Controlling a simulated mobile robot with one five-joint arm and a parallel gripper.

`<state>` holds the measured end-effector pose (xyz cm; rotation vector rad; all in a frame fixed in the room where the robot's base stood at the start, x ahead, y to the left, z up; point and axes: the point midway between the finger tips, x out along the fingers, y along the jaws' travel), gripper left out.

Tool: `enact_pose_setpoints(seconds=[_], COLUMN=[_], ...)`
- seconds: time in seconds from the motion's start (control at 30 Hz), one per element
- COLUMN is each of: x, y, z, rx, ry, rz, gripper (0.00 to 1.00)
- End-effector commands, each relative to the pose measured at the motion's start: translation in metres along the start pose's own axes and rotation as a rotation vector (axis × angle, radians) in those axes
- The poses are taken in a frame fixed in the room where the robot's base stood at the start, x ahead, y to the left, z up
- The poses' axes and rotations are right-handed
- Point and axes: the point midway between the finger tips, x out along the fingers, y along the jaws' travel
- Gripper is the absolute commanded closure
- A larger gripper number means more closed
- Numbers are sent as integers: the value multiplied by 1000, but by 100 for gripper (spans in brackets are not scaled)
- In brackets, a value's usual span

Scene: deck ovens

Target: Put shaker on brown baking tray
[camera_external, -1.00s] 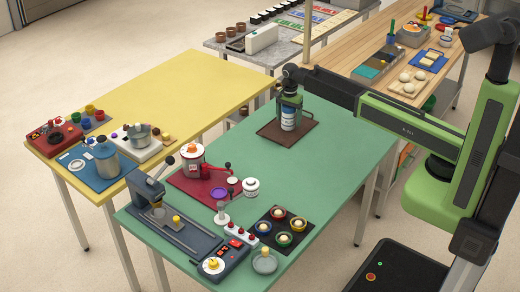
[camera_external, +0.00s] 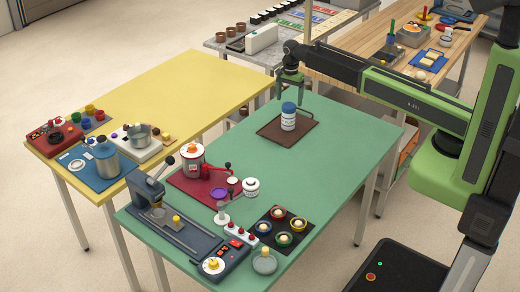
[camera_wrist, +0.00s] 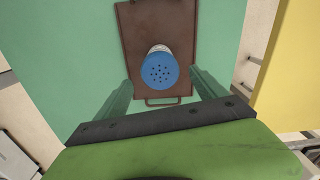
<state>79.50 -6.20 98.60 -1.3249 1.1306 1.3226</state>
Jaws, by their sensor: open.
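The shaker (camera_external: 289,117), white with a blue perforated lid, stands upright on the brown baking tray (camera_external: 270,131) on the green table. In the wrist view the shaker's blue lid (camera_wrist: 160,71) shows over the brown tray (camera_wrist: 132,28), near the tray's handle end. My gripper (camera_external: 289,95) is open and empty, raised above and behind the shaker and apart from it. In the wrist view its two green fingers (camera_wrist: 161,86) stand wide apart, one on each side of the lid.
The green table (camera_external: 340,140) is clear around the tray. A red board with a pot (camera_external: 193,158), a dark mat with several bowls (camera_external: 283,231) and a blue-grey machine (camera_external: 165,220) stand toward the front. A yellow table (camera_external: 170,90) is at left.

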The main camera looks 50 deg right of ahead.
Motion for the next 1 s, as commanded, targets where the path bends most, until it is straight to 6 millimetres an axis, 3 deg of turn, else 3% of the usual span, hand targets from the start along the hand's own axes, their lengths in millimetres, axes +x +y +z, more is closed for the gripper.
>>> enact_pose_setpoints(seconds=[0.03,0.27,0.37,0.6,0.7,0.83,1.0], x=[-14,-15,-15,-15,-15,-15,-15], y=[0,4,30,150,188,209,209], z=[0,2,15,71,87,96,97], rx=[0,-16,-153,-914,-1188,-1382,-1421], ry=[0,0,0,-1,-1,-1,-1], rz=[0,0,0,1,0,0,0], gripper=[19,19,19,19,19,19,19])
